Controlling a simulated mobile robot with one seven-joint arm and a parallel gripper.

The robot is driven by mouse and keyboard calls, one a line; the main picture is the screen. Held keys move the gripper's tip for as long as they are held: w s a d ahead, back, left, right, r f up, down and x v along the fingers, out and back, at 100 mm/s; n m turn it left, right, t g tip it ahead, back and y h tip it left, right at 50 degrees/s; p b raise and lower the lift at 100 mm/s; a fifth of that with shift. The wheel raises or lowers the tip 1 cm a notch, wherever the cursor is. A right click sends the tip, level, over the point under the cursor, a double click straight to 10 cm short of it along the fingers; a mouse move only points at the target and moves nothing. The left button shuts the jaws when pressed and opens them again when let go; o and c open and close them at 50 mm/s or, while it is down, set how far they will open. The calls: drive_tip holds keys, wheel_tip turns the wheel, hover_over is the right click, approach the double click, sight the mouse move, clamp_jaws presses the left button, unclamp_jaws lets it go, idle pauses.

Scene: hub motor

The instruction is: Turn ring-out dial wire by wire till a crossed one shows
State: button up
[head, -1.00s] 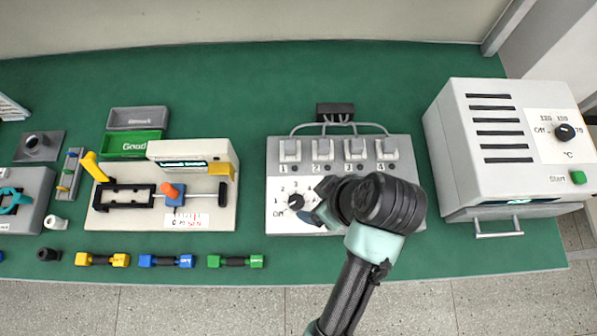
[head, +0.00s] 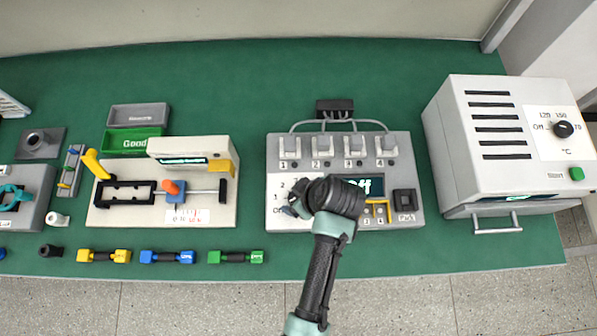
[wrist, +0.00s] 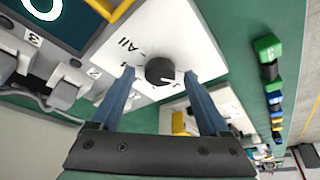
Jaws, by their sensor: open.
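The ring-out tester (head: 400,222) is a grey box with numbered clamps 1 to 4 along its back and a screen (head: 365,186) that reads "Off". Its black dial (wrist: 160,71) sits on a white plate with numbers and "All" around it. In the head view my arm mostly hides the dial. My gripper (wrist: 158,78) is open, with its two blue-grey fingers on either side of the dial; I cannot tell whether they touch it. In the head view my gripper (head: 298,205) is over the left front of the tester. A black connector (head: 335,108) with grey wires stands behind the clamps.
A white oven (head: 490,150) stands at the right. A crimping fixture (head: 130,215) and green and grey trays (head: 137,117) are at the left. Yellow, blue and green parts (head: 235,257) lie along the front edge.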

clamp_jaws()
idle(0.4)
drive_tip(key=shift+r, duration=0.1)
drive_tip(key=m+h+p, duration=0.1)
drive_tip(key=m+p, duration=0.1)
drive_tip(key=m, duration=0.1)
drive_tip(key=shift+s+a+m+t+p, duration=0.1)
drive_tip(key=shift+a+m+t+p, duration=0.05)
drive_tip(key=shift+m+t+p, duration=0.2)
drive_tip(key=shift+m+t+h+p, duration=0.35)
drive_tip(key=shift+m+h+p, duration=0.55)
drive_tip(key=shift+m, duration=1.05)
drive_tip(key=shift+a, duration=0.1)
